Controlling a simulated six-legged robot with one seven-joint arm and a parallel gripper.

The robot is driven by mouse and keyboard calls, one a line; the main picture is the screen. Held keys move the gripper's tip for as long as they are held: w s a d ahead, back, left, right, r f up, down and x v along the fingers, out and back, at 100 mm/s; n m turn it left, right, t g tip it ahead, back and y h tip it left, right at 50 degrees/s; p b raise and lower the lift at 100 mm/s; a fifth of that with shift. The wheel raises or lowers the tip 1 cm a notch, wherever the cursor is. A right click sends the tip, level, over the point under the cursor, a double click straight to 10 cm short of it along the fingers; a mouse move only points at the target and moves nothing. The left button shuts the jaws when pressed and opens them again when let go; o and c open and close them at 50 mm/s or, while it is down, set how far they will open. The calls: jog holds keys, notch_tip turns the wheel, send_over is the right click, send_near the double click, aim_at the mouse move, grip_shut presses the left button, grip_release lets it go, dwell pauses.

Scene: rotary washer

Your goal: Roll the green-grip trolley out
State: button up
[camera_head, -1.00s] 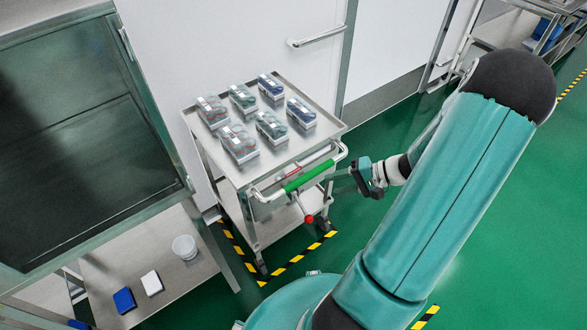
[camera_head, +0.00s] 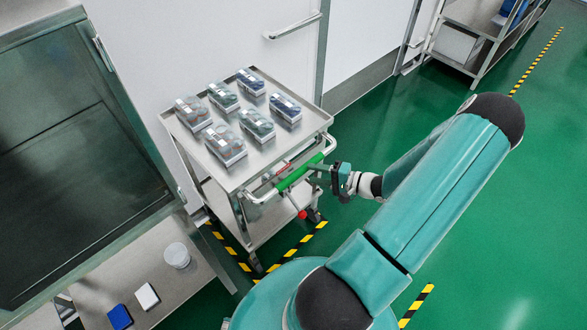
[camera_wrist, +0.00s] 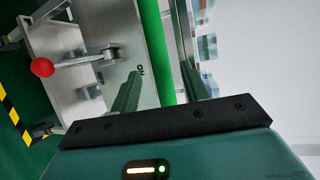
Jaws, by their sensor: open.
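The trolley (camera_head: 232,176) is a steel cart beside the white wall, with several packed trays on its top. Its push handle carries a green grip (camera_head: 300,172) on the side facing me. A lever with a red knob (camera_head: 302,214) sits below the handle; the knob also shows in the wrist view (camera_wrist: 42,67). My gripper (camera_head: 318,169) is open at the right part of the green grip. In the wrist view, the green grip (camera_wrist: 155,35) runs between the two fingers of my gripper (camera_wrist: 160,80). I cannot tell whether either finger touches it.
Yellow-black floor tape (camera_head: 290,252) runs around the trolley's base. A steel rack (camera_head: 482,35) stands at the back right. Green floor (camera_head: 500,240) is free at right.

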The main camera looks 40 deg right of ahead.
jog(key=x, duration=0.7)
jog(key=shift+w, duration=0.25)
jog(key=shift+a, duration=0.1)
grip_shut()
